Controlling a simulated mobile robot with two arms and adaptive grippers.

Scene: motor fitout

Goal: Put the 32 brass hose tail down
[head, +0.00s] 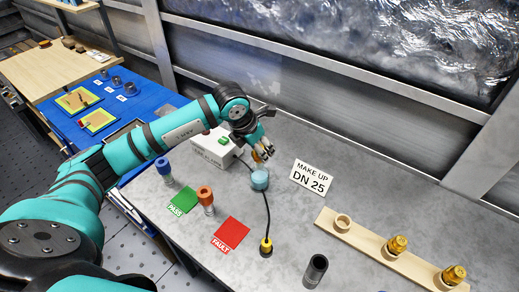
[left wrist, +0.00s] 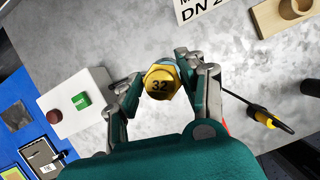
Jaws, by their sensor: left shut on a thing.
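My left gripper (head: 262,146) is shut on the 32 brass hose tail (head: 257,156), above the grey bench behind the light blue cylinder. In the left wrist view the gripper (left wrist: 162,88) has a finger on each side of the hose tail (left wrist: 160,84), whose yellow hexagonal end reads "32". Its lower part is hidden there. A wooden rack (head: 370,242) at the right holds an empty ring (head: 342,222) and two brass fittings (head: 396,245). My right gripper is not in view.
A light blue cylinder (head: 260,179) stands just below the gripper, near a white box (head: 213,148) with a green button. Green PASS (head: 183,200) and red FAULT (head: 231,234) mats lie left. A black tube (head: 315,270) and yellow-tipped cable (head: 266,246) are in front. A "MAKE UP DN 25" sign (head: 311,178) stands right.

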